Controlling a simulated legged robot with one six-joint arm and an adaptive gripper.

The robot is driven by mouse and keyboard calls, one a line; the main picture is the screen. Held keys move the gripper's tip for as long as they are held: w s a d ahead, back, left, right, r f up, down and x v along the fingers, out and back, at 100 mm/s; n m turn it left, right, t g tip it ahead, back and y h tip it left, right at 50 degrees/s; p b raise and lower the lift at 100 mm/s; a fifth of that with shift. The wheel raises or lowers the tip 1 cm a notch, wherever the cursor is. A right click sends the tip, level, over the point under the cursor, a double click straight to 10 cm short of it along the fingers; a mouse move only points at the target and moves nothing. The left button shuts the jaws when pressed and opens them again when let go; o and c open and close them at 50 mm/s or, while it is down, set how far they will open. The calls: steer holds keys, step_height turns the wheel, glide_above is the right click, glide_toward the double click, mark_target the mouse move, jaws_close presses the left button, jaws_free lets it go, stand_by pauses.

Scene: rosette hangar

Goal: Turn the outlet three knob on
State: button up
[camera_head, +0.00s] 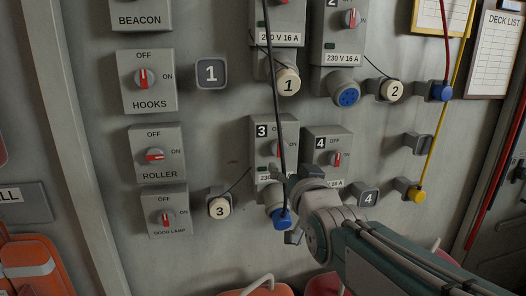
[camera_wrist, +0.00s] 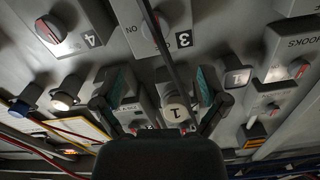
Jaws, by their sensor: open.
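The outlet three box (camera_head: 262,128) is on the wall, left of the outlet four box. Its red and grey knob (camera_head: 276,148) is partly hidden behind a black cable; its pointer looks upright, but I cannot be sure. In the wrist view, turned over, the outlet three knob (camera_wrist: 157,20) shows at the top beside its "3" label. My gripper (camera_head: 291,183) is in front of the lower part of the outlet three box, below the knob. In the wrist view my gripper (camera_wrist: 163,88) has its fingers spread apart, with the knob beyond them and nothing held.
The black cable (camera_head: 275,75) hangs across outlet three to a blue plug (camera_head: 282,219). The outlet four box (camera_head: 327,142) is close on the right. A cream cap marked 3 (camera_head: 219,208) hangs to the left. The roller switch box (camera_head: 157,153) is farther left.

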mark_target(279, 151)
steer(key=x, duration=1)
steer(key=shift+a+f, duration=0.2)
steer(key=shift+w+d, duration=0.2)
steer(key=shift+w+d+r, duration=0.1)
steer(key=shift+w+d, duration=0.05)
steer(key=shift+d, duration=0.45)
steer(key=shift+a, duration=0.45)
steer(key=c, duration=1.1)
